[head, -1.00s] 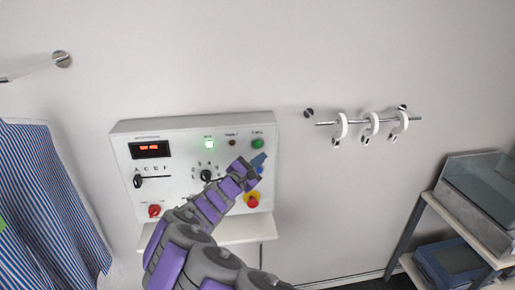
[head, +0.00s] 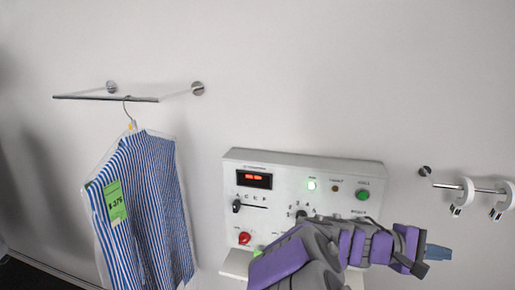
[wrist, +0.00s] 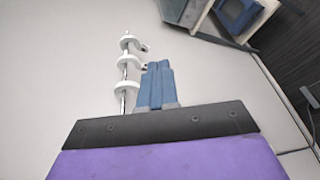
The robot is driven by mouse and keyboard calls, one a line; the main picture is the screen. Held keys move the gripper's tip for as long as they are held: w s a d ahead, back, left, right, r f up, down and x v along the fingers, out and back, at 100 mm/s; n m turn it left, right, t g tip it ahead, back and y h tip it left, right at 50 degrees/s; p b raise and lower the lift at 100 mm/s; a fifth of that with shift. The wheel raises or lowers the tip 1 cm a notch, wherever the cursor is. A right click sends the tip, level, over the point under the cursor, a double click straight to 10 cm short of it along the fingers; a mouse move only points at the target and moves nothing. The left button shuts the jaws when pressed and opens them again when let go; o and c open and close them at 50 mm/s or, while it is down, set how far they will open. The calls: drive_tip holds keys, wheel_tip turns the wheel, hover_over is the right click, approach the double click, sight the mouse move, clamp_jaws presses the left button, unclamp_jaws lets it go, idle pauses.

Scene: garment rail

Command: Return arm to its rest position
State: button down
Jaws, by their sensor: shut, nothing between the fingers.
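My gripper (head: 437,253) is at the lower right in the head view, in front of the wall and right of the control panel's knobs. Its blue fingers (wrist: 157,86) are together and empty in the wrist view. My purple and grey arm covers the lower right part of the white control panel (head: 290,168).
A blue-striped garment (head: 150,205) with a green tag (head: 115,203) hangs from a rail (head: 105,98) at left. A rail with white hooks (head: 466,192) is at right; it also shows in the wrist view (wrist: 128,62).

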drive_tip(key=s+a+f+m+g+y+b, duration=0.1)
drive_tip(key=s+a+f+m+y, duration=0.2)
drive_tip(key=s, duration=0.4)
drive_tip(key=s+a+f+m+g+y, duration=0.1)
drive_tip(key=s+a+f+m+y, duration=0.15)
drive_tip(key=s+f+y, duration=0.4)
drive_tip(key=s+a+f+y, duration=0.3)
drive_tip(key=s+a, duration=0.3)
drive_tip(key=a, duration=0.4)
drive_tip(key=s+a+f+y+b, duration=0.1)
drive_tip(key=s+a+f+y, duration=0.2)
drive_tip(key=s+a, duration=0.4)
drive_tip(key=a, duration=0.3)
drive_tip(key=shift+s+a+f, duration=0.25)
drive_tip(key=shift+s, duration=0.05)
drive_tip(key=shift+n, duration=0.25)
idle(0.6)
